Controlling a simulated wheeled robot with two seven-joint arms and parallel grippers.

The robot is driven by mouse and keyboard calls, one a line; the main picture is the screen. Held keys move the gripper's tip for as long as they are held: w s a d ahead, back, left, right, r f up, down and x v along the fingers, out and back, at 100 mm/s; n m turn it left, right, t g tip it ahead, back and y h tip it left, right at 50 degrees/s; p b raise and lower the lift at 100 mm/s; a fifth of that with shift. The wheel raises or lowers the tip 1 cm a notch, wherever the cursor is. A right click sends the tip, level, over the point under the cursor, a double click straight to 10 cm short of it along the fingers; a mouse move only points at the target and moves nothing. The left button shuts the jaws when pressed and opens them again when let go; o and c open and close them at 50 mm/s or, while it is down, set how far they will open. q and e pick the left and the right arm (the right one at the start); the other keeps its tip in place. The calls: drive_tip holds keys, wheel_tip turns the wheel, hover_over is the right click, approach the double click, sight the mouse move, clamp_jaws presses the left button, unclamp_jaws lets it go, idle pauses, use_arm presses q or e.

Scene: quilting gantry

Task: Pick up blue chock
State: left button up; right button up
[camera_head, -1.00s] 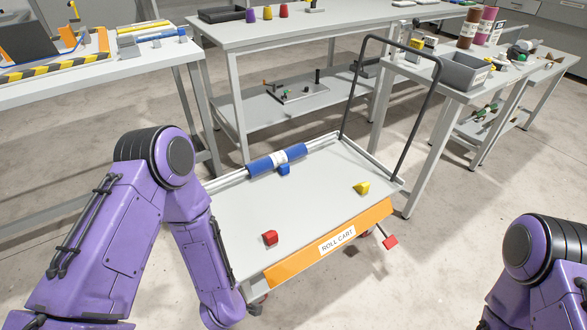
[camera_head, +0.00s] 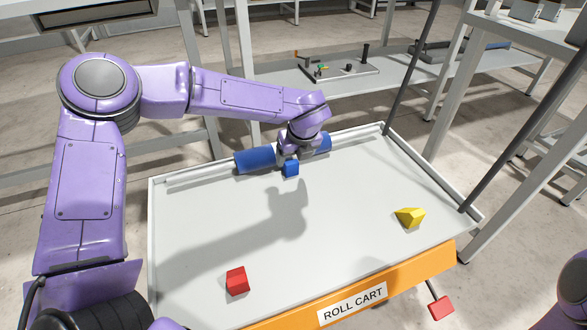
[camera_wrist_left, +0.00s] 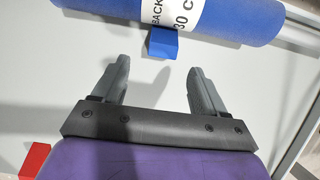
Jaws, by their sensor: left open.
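The blue chock (camera_head: 291,168) is on the cart's top, against the near side of a blue roll (camera_head: 255,160) with a white label. In the left wrist view the chock (camera_wrist_left: 163,45) shows beyond and between my fingertips, with the roll (camera_wrist_left: 235,18) behind it. My left gripper (camera_wrist_left: 159,68) is open and empty, its two fingers pointing toward the chock and apart from it. In the head view my left gripper (camera_head: 292,151) is above the chock and roll, partly hidden by my wrist. My right gripper is not in view.
The roll cart (camera_head: 190,225) also carries a red chock (camera_head: 237,281) at front left and a yellow chock (camera_head: 410,217) at right. A low rim edges the cart, and a dark handle (camera_head: 412,68) rises at right. The middle of the cart top is clear.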

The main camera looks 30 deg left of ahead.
sight(293, 164)
use_arm(q)
drive_tip(key=b+x, duration=0.3)
drive_tip(key=x, duration=0.3)
drive_tip(key=shift+w+a+f, duration=0.1)
drive_tip(key=shift+w+f, duration=0.2)
drive_tip(key=shift+w+a+f, duration=0.15)
drive_tip(key=shift+a+f, duration=0.05)
drive_tip(key=shift+f, duration=0.1)
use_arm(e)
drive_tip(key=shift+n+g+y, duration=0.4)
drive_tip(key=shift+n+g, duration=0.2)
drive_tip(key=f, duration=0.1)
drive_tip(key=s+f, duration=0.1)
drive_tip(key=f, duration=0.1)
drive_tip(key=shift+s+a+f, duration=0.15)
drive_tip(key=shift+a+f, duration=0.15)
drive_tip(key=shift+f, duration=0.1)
use_arm(q)
drive_tip(key=shift+c, duration=0.3)
drive_tip(key=c, duration=1)
drive_tip(key=shift+r, duration=0.1)
